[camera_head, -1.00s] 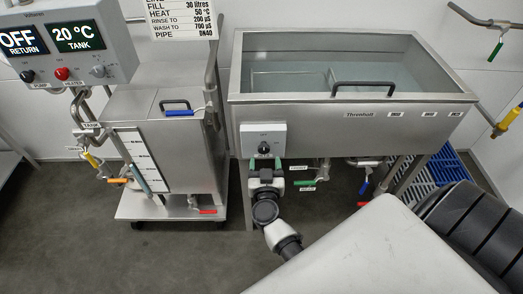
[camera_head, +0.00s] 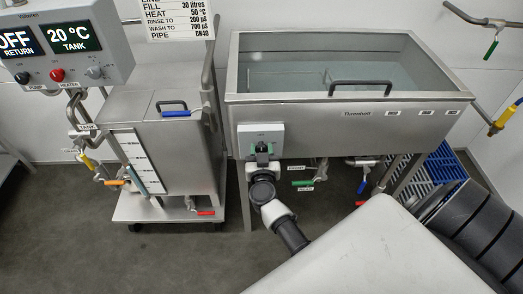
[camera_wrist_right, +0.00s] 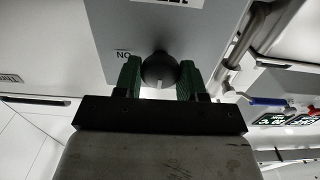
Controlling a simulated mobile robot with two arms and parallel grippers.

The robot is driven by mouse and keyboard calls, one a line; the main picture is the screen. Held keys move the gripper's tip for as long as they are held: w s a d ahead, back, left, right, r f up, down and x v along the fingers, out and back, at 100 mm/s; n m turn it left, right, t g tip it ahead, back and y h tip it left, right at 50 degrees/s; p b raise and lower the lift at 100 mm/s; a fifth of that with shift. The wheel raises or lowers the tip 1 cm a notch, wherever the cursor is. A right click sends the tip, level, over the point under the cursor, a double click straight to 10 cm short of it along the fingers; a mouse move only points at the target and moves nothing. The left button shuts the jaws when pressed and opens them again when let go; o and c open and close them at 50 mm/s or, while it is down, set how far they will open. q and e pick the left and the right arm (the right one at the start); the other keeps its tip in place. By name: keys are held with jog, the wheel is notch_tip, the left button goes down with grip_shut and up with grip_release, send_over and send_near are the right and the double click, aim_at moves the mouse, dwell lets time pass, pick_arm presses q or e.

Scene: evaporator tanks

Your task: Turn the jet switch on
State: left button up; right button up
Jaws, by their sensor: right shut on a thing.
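The jet switch is a small grey box (camera_head: 272,130) on the front left of the large steel tank, with a dark round knob (camera_wrist_right: 159,68). In the right wrist view the knob sits between the green fingers of my right gripper (camera_wrist_right: 161,76), which is shut on it. A pale mark shows on the knob's lower side, and an upside-down "ON" label is at its left. In the head view my right gripper (camera_head: 262,148) reaches up to the box and covers most of the knob. My left gripper is not in view.
The large open tank (camera_head: 300,113) holds clear liquid. Green-handled (camera_head: 303,183) and blue-handled (camera_head: 363,185) valves hang below it, right of my arm. A smaller wheeled tank (camera_head: 170,150) stands left, with a control panel (camera_head: 70,45) above. Floor between is free.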

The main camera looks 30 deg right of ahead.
dwell(0.3)
jog(key=shift+m+p, duration=0.4)
jog(key=shift+m, duration=0.4)
jog(key=shift+m+p, duration=0.3)
jog(key=shift+m, duration=0.9)
jog(key=m, duration=0.2)
jog(key=shift+f+m, duration=0.1)
jog(key=shift+m, duration=0.3)
jog(key=m, duration=0.2)
jog(key=shift+d+m, duration=0.1)
jog(key=shift+m, duration=0.3)
jog(key=m, duration=0.4)
jog(key=shift+s+f+b, duration=0.1)
jog(key=shift+f+b, duration=0.05)
jog(key=shift+b, duration=0.25)
jog(key=shift+m+b, duration=0.45)
jog(key=shift+m, duration=1.65)
jog(key=o, duration=0.9)
